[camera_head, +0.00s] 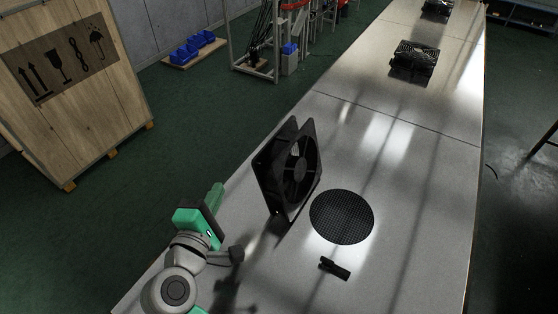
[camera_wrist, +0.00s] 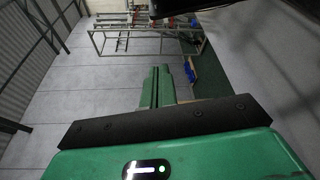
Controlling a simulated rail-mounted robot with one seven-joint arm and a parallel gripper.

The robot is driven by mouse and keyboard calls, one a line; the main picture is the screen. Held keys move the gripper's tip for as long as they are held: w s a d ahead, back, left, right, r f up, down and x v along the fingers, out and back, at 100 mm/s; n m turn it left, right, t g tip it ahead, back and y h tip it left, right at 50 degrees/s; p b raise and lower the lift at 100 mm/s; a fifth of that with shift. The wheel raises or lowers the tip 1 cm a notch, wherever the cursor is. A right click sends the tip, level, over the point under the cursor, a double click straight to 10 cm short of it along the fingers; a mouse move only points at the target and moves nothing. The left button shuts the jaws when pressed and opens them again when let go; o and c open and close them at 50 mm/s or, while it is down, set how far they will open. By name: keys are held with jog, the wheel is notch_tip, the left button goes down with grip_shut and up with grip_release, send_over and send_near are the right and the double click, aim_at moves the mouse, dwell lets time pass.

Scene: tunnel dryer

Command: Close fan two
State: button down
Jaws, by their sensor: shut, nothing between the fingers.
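A black square fan (camera_head: 288,168) stands tilted up on its edge on the long grey top, beside a round black mesh opening (camera_head: 341,217). I take it as fan two; no label is readable. A small black latch-like piece (camera_head: 335,268) sits in front of the opening. My gripper (camera_head: 217,190) is left of the raised fan, apart from it, with green fingers shut and empty. The shut fingers show in the wrist view (camera_wrist: 158,86), pointing toward the far wall. A dark edge (camera_wrist: 185,7) crosses the top of that view, perhaps the fan's.
Another fan (camera_head: 414,64) lies flat farther along the top, and one more (camera_head: 437,9) is at the far end. A wooden crate (camera_head: 70,85) stands on the floor at left. Blue bins (camera_head: 193,48) and a metal frame (camera_head: 270,40) are behind. The right side of the top is clear.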

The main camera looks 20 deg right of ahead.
jog(key=w+d+p, duration=0.3)
jog(key=w+d, duration=0.1)
jog(key=d, duration=0.4)
jog(key=shift+w+p, duration=0.35)
jog(key=shift+r, duration=0.15)
